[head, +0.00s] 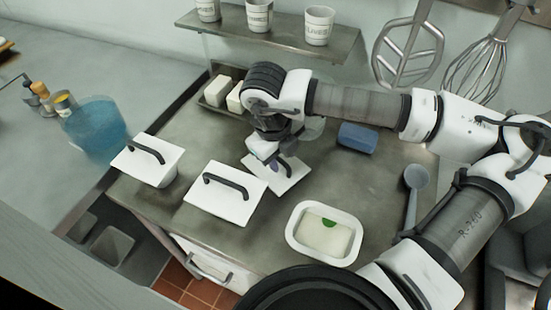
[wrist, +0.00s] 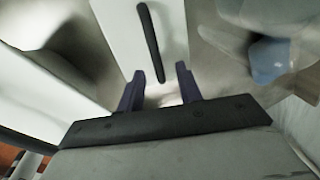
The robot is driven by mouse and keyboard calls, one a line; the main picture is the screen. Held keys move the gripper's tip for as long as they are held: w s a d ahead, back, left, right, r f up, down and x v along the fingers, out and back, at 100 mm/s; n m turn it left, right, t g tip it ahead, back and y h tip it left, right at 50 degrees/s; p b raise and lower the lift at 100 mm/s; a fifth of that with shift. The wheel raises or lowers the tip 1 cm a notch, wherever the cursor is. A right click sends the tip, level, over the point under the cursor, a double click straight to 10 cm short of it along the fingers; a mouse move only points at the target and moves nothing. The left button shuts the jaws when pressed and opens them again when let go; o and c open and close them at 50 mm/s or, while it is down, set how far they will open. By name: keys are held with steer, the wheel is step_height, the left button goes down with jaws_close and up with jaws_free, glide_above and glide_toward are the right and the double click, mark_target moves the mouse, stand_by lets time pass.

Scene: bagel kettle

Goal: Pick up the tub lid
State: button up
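Three white lids with dark bar handles stand in a row on the counter: a left lid (head: 140,165), a middle lid (head: 215,207) and a right lid (head: 290,183). The left one sits on a white tub; I cannot tell which of them the task names. My gripper (head: 272,163) is over the right lid, pointing down, and partly covers it.
A white dish with a pale block (head: 325,260) stands at the front right. A blue block (head: 357,138) and a grey spoon (head: 414,190) lie to the right. A blue container (head: 95,127) stands at the left. A shelf with cups (head: 285,38) and hanging utensils are at the back.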

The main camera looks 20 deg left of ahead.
steer(key=shift+w+f, duration=0.1)
steer(key=shift+f, duration=0.65)
jaws_close()
steer(key=shift+r, duration=0.1)
